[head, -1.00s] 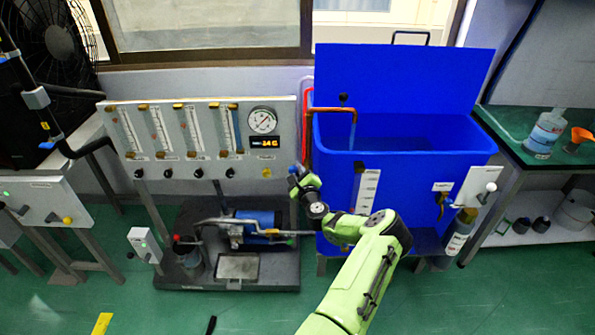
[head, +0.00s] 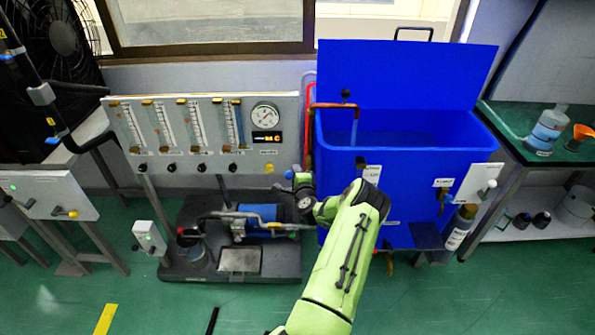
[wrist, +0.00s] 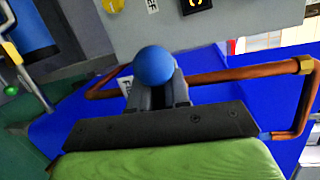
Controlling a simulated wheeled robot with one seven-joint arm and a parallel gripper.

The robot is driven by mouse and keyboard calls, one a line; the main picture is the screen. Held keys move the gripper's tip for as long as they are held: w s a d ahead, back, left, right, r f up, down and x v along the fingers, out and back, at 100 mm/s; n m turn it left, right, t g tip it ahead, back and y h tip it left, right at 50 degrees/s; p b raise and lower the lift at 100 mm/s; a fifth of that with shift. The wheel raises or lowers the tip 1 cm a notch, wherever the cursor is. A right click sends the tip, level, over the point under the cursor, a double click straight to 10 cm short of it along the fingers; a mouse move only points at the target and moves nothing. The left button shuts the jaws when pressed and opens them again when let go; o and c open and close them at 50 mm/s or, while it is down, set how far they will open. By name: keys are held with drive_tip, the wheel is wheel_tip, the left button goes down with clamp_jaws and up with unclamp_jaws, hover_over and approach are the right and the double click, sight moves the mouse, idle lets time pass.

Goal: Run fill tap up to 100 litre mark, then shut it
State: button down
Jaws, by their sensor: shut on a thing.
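My gripper (wrist: 160,88) is shut on a round blue knob (wrist: 154,66), which I take to be the fill tap's handle. A partly hidden white label beside it starts with "F". In the head view, my gripper (head: 298,180) and the knob (head: 289,174) are at the front left of the open blue tank (head: 425,165). The tank's white level scale (head: 371,173) is mostly hidden behind my arm, so I cannot read the level or the 100 litre mark.
A panel with flow tubes (head: 195,130) and a round gauge (head: 265,116) stands left of the tank. Below it is a dark platform with a blue pump (head: 257,218). A green bench (head: 510,140) stands at right. Green floor is clear in front.

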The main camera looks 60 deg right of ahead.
drive_tip(key=shift+w+a+f+n, duration=0.2)
drive_tip(key=shift+w+a+n, duration=0.05)
drive_tip(key=shift+w+n, duration=0.3)
drive_tip(key=shift+f, duration=0.1)
drive_tip(key=c, duration=1.2)
unclamp_jaws()
drive_tip(key=shift+a, duration=0.15)
drive_tip(key=b+v, duration=0.2)
drive_tip(key=v, duration=1.3)
drive_tip(key=shift+s+a+r, duration=0.15)
drive_tip(key=shift+a+r, duration=0.05)
drive_tip(key=shift+a, duration=0.05)
